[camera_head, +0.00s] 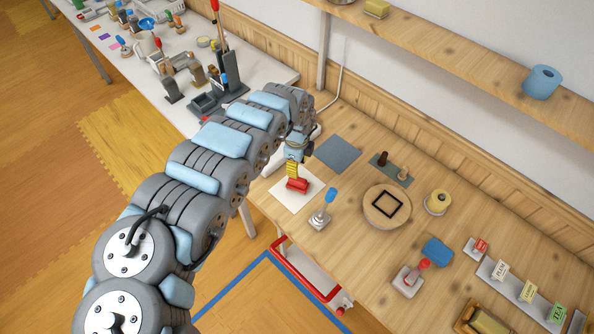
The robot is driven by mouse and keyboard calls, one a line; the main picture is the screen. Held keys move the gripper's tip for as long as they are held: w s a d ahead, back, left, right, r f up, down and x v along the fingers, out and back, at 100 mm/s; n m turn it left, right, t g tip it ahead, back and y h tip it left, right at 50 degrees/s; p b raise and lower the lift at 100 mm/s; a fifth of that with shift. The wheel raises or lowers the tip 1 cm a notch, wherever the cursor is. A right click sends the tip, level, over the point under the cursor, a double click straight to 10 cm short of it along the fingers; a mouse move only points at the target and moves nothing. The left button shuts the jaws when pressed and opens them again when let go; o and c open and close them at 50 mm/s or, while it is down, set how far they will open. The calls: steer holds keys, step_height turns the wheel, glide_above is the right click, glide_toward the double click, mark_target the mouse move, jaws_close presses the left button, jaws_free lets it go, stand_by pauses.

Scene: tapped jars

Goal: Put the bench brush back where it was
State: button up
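My gripper (297,152) is at the end of my arm, over the left part of the wooden bench. Directly below it is a small red and yellow object (297,185), with a red block at the bottom and a yellow upper part. It is over a white sheet (288,200). I cannot tell for sure whether this is the bench brush, whether it touches the sheet, or whether my fingers hold it. The fingers are too small and partly hidden to read.
A grey mat (338,153) lies behind the sheet. A blue-knobbed tool (328,198) stands close by at the right. A shelf (460,55) overhangs the back.

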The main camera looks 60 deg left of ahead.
steer(key=shift+s+r, duration=0.1)
steer(key=shift+r, duration=1.65)
